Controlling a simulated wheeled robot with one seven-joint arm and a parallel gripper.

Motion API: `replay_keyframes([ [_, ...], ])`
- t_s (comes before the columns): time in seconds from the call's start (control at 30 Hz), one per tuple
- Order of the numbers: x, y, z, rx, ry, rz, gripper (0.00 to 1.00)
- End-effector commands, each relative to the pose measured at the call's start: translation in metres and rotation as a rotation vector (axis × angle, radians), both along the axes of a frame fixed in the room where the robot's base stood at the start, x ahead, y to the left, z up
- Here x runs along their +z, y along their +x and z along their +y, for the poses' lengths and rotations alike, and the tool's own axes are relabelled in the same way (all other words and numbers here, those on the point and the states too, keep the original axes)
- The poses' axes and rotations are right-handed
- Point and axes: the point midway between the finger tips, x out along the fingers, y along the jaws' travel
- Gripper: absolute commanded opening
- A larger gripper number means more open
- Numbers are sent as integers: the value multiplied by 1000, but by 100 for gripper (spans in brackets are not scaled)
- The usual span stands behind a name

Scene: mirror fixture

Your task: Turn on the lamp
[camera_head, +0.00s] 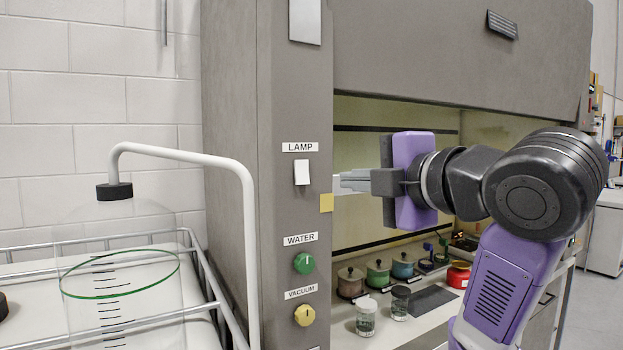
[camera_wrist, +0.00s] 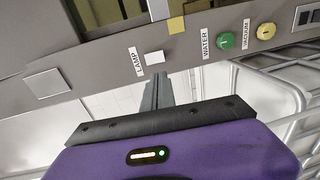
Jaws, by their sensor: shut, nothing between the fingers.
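The lamp switch (camera_head: 302,172) is a white rocker on the grey front post of the fume hood, under a LAMP label (camera_head: 300,147). In the wrist view the switch (camera_wrist: 155,58) sits just beyond the fingertips, beside its label (camera_wrist: 137,64). My gripper (camera_head: 343,181) is shut and empty. It points left toward the post at about the switch's height, to the right of the switch. In the wrist view my gripper (camera_wrist: 157,78) shows its fingers together, ending close to the switch. I cannot tell whether the tips touch anything. The lamp itself is not identifiable.
Below the switch are a green WATER knob (camera_head: 303,263) and a yellow VACUUM knob (camera_head: 304,314). A yellow tag (camera_head: 326,202) sits at the post's right edge. A white bent pipe (camera_head: 246,200) stands at left. Jars (camera_head: 350,283) and glasses (camera_head: 366,316) stand inside the hood.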

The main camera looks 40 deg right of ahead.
Motion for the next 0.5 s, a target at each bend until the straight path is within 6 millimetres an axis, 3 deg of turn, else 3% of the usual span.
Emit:
replay_keyframes([
  [0.33,-3,20,-4,-2,5,14,0],
  [0.5,-9,53,-15,-5,3,17,0],
])
